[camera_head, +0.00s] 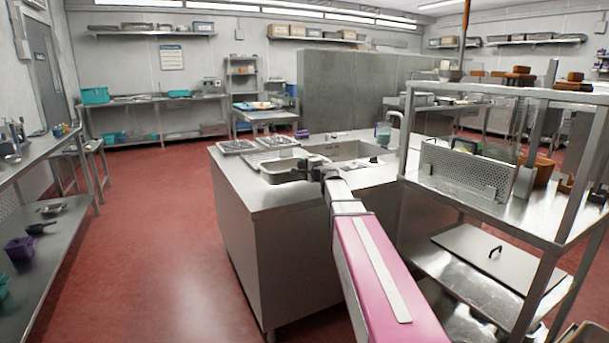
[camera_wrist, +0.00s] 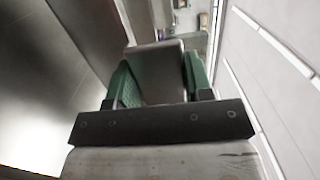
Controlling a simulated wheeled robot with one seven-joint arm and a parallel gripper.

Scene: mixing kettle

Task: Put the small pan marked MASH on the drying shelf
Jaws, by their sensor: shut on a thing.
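My gripper (camera_head: 315,165) is at the end of my pink arm, over the near edge of the sink counter (camera_head: 255,192). In the wrist view, its green-padded fingers (camera_wrist: 158,75) are closed on a grey metal piece (camera_wrist: 155,85), which looks like part of a pan. In the head view, a shallow steel pan (camera_head: 284,173) is just left of the gripper, at counter height. I cannot tell whether it rests on the counter. No MASH marking is readable. I cannot tell for certain which surface is the drying shelf.
Perforated racks (camera_head: 237,147) lie on the counter behind the pan. A sink basin (camera_head: 358,150) is to the right. A steel shelf unit (camera_head: 560,225) with posts stands close on the right. A side bench (camera_head: 45,240) is at left, with open red floor (camera_head: 165,240) between.

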